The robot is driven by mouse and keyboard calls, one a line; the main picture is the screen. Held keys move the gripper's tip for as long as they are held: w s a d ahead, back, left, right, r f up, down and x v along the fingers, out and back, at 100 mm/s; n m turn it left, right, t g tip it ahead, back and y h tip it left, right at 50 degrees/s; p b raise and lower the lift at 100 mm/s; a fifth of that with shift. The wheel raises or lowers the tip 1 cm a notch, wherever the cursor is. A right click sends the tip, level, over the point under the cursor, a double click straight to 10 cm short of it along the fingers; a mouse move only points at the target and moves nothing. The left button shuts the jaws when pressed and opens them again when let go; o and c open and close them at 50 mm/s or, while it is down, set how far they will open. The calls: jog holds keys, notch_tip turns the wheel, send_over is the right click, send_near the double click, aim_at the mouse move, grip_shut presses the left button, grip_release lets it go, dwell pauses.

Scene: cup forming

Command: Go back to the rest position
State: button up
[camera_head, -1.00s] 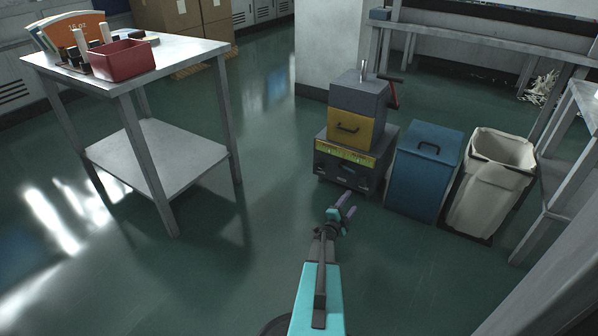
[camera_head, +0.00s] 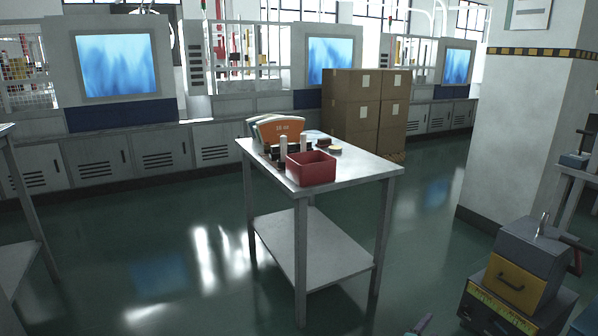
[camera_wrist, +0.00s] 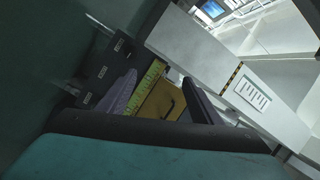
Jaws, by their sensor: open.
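My gripper (camera_wrist: 160,77) shows in the wrist view with its two purple fingers spread apart and nothing between them. In the head view only a purple finger tip of my gripper (camera_head: 422,325) shows at the bottom edge; the rest of the arm is out of frame. Beyond the fingers in the wrist view is the machine with a yellow front (camera_wrist: 160,101) and a yellow-green strip. The same machine stands at the lower right in the head view, with a grey top, a yellow front (camera_head: 515,286) and a dark base. My gripper appears apart from it.
A metal table (camera_head: 362,169) stands mid-view, holding a red bin (camera_head: 311,168), an orange-fronted holder (camera_head: 277,130) and small items. Cardboard boxes (camera_head: 352,105) stand behind it. A pillar (camera_head: 520,130) is at right. Open floor lies left of the table.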

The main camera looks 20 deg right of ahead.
jog(key=w+a+r+n+t+y+p, duration=0.25)
jog(key=w+a+r+p, duration=0.35)
jog(key=a, duration=0.6)
jog(key=w+a+r+n+t+y+p, duration=0.15)
jog(key=w+a+n+y+p, duration=0.25)
jog(key=w+a, duration=0.6)
jog(key=s+a+r+n+y+p, duration=0.1)
jog(key=a+n+y+p, duration=0.35)
jog(key=a, duration=0.95)
jog(key=s+a+n+y+p, duration=0.25)
jog(key=a+p, duration=0.25)
jog(key=a, duration=0.9)
jog(key=s+a+n+g+y+p, duration=0.45)
jog(key=s+a+n+g, duration=0.2)
jog(key=s+a, duration=0.75)
jog(key=s+r+n+g, duration=0.2)
jog(key=s+n+g, duration=0.1)
jog(key=s, duration=0.8)
jog(key=s+r+n+g+h+p, duration=0.1)
jog(key=s+r+n+g, duration=0.2)
jog(key=s, duration=0.9)
jog(key=g, duration=0.3)
jog(key=shift+s+d+r+n, duration=0.15)
jog(key=shift+s+d+n, duration=0.05)
jog(key=shift+n, duration=0.1)
